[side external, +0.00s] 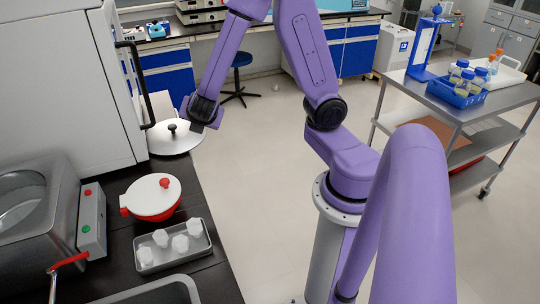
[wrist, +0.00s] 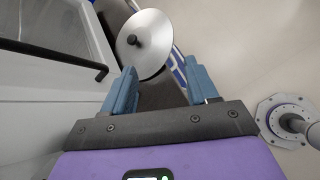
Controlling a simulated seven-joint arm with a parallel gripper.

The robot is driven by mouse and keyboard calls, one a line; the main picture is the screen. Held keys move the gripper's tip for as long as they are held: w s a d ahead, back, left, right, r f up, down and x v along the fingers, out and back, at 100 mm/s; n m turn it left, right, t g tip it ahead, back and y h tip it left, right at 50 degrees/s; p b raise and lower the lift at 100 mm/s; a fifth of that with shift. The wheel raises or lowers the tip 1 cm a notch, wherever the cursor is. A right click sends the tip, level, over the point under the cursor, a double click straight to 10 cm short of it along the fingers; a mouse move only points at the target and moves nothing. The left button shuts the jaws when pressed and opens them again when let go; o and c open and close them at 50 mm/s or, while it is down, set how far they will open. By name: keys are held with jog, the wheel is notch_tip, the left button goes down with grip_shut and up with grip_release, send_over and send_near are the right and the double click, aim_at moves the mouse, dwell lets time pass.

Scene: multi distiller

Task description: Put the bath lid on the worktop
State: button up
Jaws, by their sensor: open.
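The bath lid is a round, shiny silver disc with a black knob. In the side view, the lid (side external: 183,143) appears at the far end of the dark worktop (side external: 205,215), beside the white cabinet. In the wrist view, the lid (wrist: 155,25) lies ahead of my fingers, a little left of centre, with its knob up. My gripper (wrist: 160,68) is open, with nothing between its two blue fingers. In the side view, my gripper (side external: 203,113) is just above and right of the lid. I cannot tell whether the lid overhangs the worktop edge.
A metal bath (side external: 60,175) with an open basin is at the left, beside a control box (side external: 92,222). A red pot (side external: 167,213) with a white lid and a metal tray (side external: 145,265) of white pieces stand on the worktop. The white cabinet (side external: 75,90) has a black handle near my gripper.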

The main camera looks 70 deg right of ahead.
jog(key=s+a+r+m+g+y, duration=0.1)
jog(key=s+a+m+g+y, duration=0.2)
jog(key=s, duration=0.9)
jog(key=s+a+r+m+g+y, duration=0.2)
jog(key=s+a, duration=0.6)
jog(key=s, duration=0.4)
jog(key=m+g+y, duration=0.1)
jog(key=m+y, duration=0.1)
jog(key=y, duration=0.1)
jog(key=shift+a+m, duration=0.3)
jog(key=shift+a, duration=0.05)
